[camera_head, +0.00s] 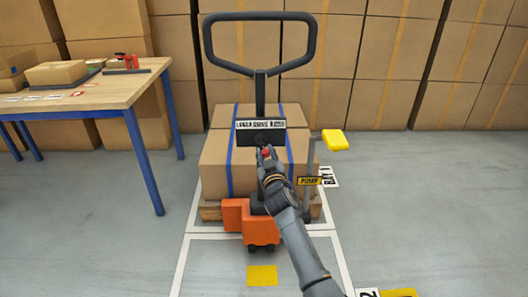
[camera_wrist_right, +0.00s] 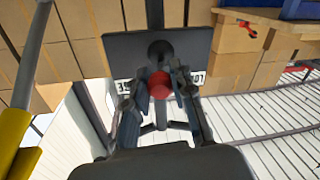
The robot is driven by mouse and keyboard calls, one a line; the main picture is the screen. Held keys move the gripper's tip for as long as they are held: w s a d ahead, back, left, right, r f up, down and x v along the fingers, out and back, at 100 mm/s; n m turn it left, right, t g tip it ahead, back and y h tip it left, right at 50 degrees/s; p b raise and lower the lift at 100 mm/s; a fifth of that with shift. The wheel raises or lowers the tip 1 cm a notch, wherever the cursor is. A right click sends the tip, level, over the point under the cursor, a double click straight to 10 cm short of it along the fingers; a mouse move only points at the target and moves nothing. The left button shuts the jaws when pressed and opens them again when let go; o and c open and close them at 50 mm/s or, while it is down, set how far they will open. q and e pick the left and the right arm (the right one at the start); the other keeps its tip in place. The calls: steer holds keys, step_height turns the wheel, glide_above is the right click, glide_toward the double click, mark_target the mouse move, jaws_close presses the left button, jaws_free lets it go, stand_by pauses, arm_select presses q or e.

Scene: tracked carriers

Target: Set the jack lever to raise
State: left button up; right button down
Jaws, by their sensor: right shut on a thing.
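The pallet jack (camera_head: 235,217) is orange with a tall black loop handle (camera_head: 208,45). On its handle post sits a dark lever plate (camera_head: 262,138) with a white label strip, which seems to read lower, drive, raise. The jack lever ends in a red knob (camera_head: 265,153) just below the plate. My right gripper (camera_head: 267,156) is shut on this knob. In the right wrist view the red knob (camera_wrist_right: 160,84) sits between my two fingers, in front of the plate (camera_wrist_right: 118,55). The lever's exact setting is hard to tell. My left gripper is not in view.
Cartons (camera_head: 213,163) stand on a wooden pallet behind the jack. A yellow pump pedal (camera_head: 334,140) on a grey rod is at right, with a pump tag (camera_head: 309,181). A wooden table (camera_head: 95,95) stands at left. Stacked cartons line the back; the front floor is clear.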

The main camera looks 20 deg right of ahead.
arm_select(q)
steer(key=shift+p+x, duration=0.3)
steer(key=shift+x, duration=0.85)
arm_select(e)
steer(key=shift+w+d+r, duration=0.1)
steer(key=shift+d, duration=1.7)
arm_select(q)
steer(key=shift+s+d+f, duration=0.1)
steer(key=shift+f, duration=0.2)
arm_select(e)
steer(key=shift+d, duration=0.15)
steer(key=c, duration=1.4)
jaws_free()
steer(key=shift+o, duration=1.4)
steer(key=shift+d, duration=0.1)
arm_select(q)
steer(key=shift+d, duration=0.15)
